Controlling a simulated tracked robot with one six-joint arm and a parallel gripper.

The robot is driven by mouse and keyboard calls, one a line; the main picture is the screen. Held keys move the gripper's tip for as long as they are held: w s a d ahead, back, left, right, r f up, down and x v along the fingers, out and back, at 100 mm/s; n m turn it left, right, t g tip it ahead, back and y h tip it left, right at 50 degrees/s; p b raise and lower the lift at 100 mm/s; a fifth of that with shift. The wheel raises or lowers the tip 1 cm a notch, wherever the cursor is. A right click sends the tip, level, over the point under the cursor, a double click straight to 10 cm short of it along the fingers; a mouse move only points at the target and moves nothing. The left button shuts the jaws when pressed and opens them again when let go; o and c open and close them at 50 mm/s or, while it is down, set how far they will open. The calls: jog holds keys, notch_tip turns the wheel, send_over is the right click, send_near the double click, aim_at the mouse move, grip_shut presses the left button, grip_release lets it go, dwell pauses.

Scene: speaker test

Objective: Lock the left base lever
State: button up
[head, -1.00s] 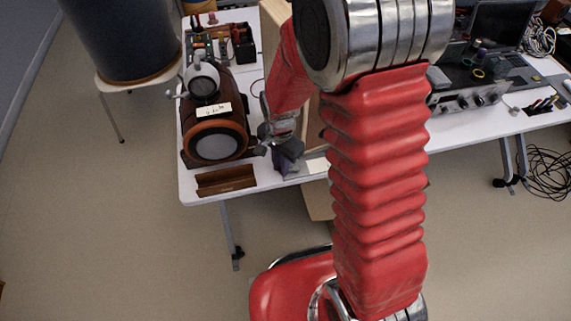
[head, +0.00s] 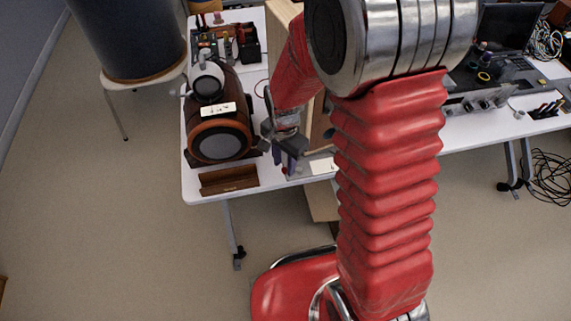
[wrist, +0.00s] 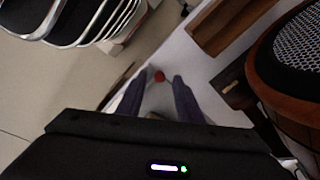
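A lever with a small red knob (wrist: 159,76) shows between the fingertips in the wrist view. In the head view the red knob (head: 285,170) is a tiny spot near the table's front edge, just below my gripper. My gripper (head: 285,161) points down just right of the speaker's base. Its two dark bluish fingers are apart, with nothing held between them; the gripper also shows in the wrist view (wrist: 158,80). I cannot tell whether a finger touches the knob. The lever's shaft is mostly hidden, and its position is unclear.
A wooden speaker (head: 219,140) with a round front stands left of my gripper on the white table (head: 193,186). A brown wooden tray (head: 229,180) lies before it. A wooden panel (head: 284,14) stands behind my gripper. Tools (head: 227,43) fill the back left.

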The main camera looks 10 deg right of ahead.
aim_at(284, 169)
notch_tip(284, 169, up, 12)
dwell(0.5)
jog(key=shift+n, duration=0.3)
jog(key=s+d+r+n+t, duration=0.2)
jog(key=s+r+n, duration=0.3)
jog(key=s+r, duration=0.2)
jog(key=s+d+r+n+t, duration=0.2)
jog(key=s+r+n, duration=0.3)
jog(key=s+r, duration=0.3)
jog(key=shift+s+d+r+t, duration=0.2)
jog(key=shift+s+d+t, duration=0.1)
jog(key=shift+t, duration=0.5)
dwell(0.8)
